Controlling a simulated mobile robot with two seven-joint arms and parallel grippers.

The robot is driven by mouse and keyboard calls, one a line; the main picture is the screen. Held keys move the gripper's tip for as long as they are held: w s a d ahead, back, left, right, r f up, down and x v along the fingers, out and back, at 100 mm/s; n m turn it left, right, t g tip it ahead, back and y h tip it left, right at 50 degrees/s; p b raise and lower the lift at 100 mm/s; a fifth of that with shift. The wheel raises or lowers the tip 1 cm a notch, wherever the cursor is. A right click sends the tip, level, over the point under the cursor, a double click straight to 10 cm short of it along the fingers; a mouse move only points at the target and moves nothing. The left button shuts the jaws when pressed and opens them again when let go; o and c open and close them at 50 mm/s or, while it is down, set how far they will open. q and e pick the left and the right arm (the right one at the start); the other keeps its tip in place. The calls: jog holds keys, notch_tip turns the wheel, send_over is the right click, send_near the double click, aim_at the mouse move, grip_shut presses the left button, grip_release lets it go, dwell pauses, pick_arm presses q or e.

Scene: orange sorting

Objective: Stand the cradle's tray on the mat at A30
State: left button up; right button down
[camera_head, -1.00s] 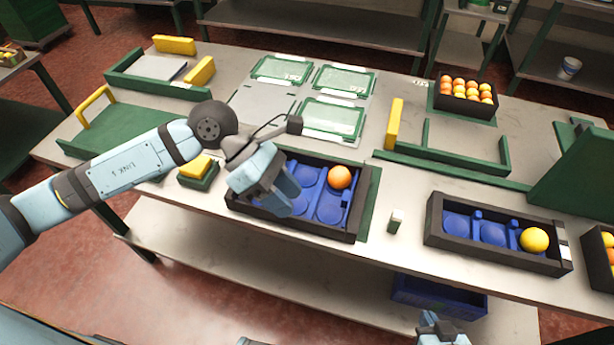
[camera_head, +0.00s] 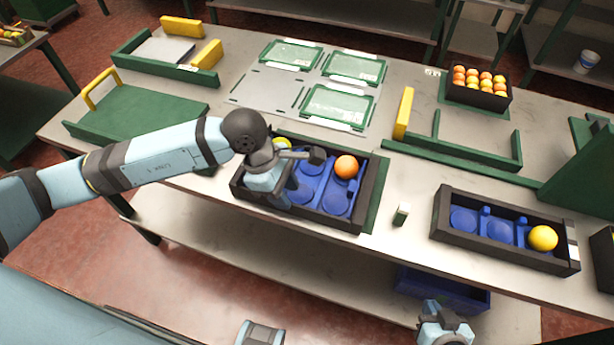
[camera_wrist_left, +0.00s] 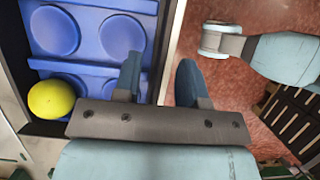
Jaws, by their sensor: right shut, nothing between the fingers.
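A dark tray (camera_head: 358,215) with blue round cups lies on a green base in the middle of the bench. It holds an orange (camera_head: 346,167) at its right and a yellow fruit (camera_head: 281,143) at the back. The yellow fruit also shows in the left wrist view (camera_wrist_left: 52,98). My left gripper (camera_head: 276,198) is open at the tray's near side; in the left wrist view its fingers (camera_wrist_left: 158,82) are apart, one on each side of the wall. My right gripper (camera_head: 442,328) is shut and empty at the bottom edge. I cannot read an A30 label on any mat.
Green panels (camera_head: 340,105) lie on a grey plate behind the tray. A second dark tray (camera_head: 445,230) with a yellow fruit (camera_head: 542,238) stands at right. A small white-topped block (camera_head: 401,213) stands between them. A green frame (camera_head: 450,160) and a crate of oranges (camera_head: 480,88) are behind.

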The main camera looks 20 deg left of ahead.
pick_arm(q)
jog(key=x, duration=0.4)
jog(key=shift+s+d+r, duration=0.1)
jog(key=shift+s+d, duration=0.05)
pick_arm(e)
jog(key=shift+w+a+r, duration=0.2)
jog(key=shift+a+r, duration=0.1)
pick_arm(q)
grip_shut()
pick_arm(e)
jog(key=shift+s+f, duration=0.2)
jog(key=shift+s, duration=0.15)
pick_arm(q)
jog(key=shift+r, duration=0.1)
pick_arm(e)
jog(key=shift+d, duration=0.1)
